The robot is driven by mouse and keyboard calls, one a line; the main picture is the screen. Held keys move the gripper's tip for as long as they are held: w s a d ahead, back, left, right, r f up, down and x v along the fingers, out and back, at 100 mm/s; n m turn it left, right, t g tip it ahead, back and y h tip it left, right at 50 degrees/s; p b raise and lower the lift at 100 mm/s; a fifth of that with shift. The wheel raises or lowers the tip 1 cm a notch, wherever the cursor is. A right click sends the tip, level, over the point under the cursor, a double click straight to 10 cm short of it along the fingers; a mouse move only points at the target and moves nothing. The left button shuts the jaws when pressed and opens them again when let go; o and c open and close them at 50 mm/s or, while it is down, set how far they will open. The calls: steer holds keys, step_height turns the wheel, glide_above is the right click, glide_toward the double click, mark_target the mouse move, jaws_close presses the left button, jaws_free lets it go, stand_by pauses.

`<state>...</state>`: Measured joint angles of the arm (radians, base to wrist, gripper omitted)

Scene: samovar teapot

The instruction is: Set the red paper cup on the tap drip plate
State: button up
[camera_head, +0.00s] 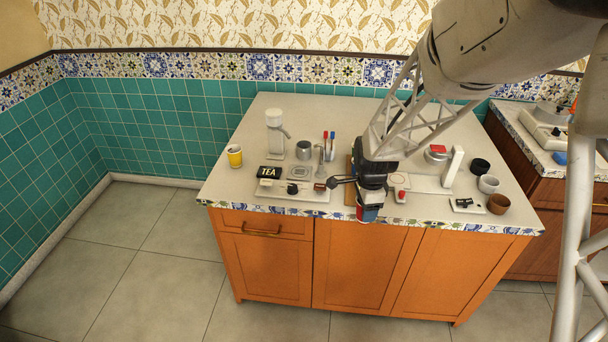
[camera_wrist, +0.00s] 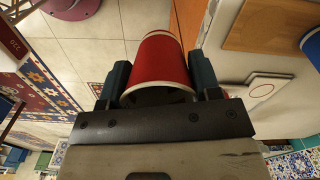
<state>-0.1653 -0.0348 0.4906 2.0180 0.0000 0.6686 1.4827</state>
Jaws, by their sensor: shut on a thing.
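My gripper (camera_head: 369,205) is shut on the red paper cup (camera_wrist: 160,66), seen between its two fingers in the wrist view. In the head view the cup (camera_head: 366,219) shows only as a small red patch under the gripper, by the counter's front edge; the rest is hidden. A round grated plate (camera_head: 299,172), which looks like the tap drip plate, lies on the left part of the counter, near a small tap (camera_head: 320,160). The gripper and cup are to the right of this plate and nearer the front. No cup is seen on the plate.
On the counter (camera_head: 235,185) stand a yellow cup (camera_head: 235,156), a black TEA sign (camera_head: 269,172), a silver-white dispenser (camera_head: 275,134) and a grey canister (camera_head: 305,150). Bowls (camera_head: 488,184) and a white upright post (camera_head: 452,166) stand to the right.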

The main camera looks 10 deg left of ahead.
steer(key=n, duration=0.1)
steer(key=w+a+n, duration=0.1)
steer(key=n, duration=0.1)
steer(key=shift+w+a+n, duration=0.2)
steer(key=shift+a+n, duration=0.05)
steer(key=shift+n, duration=0.05)
steer(key=w+a+n, duration=0.4)
steer(key=a+n, duration=0.3)
steer(key=n, duration=0.7)
steer(key=w+a+n, duration=0.4)
steer(key=a+n, duration=0.4)
steer(key=n, duration=0.7)
steer(key=shift+w+n, duration=0.2)
steer(key=shift+n, duration=0.1)
steer(key=shift+r, duration=0.1)
steer(key=w+a, duration=0.1)
steer(key=w, duration=0.4)
steer(key=w+a+f, duration=0.1)
steer(key=w+a, duration=0.1)
steer(key=w, duration=0.3)
steer(key=w+a, duration=0.2)
steer(key=w, duration=0.3)
steer(key=shift+a+f, duration=0.25)
steer(key=shift+f, duration=0.1)
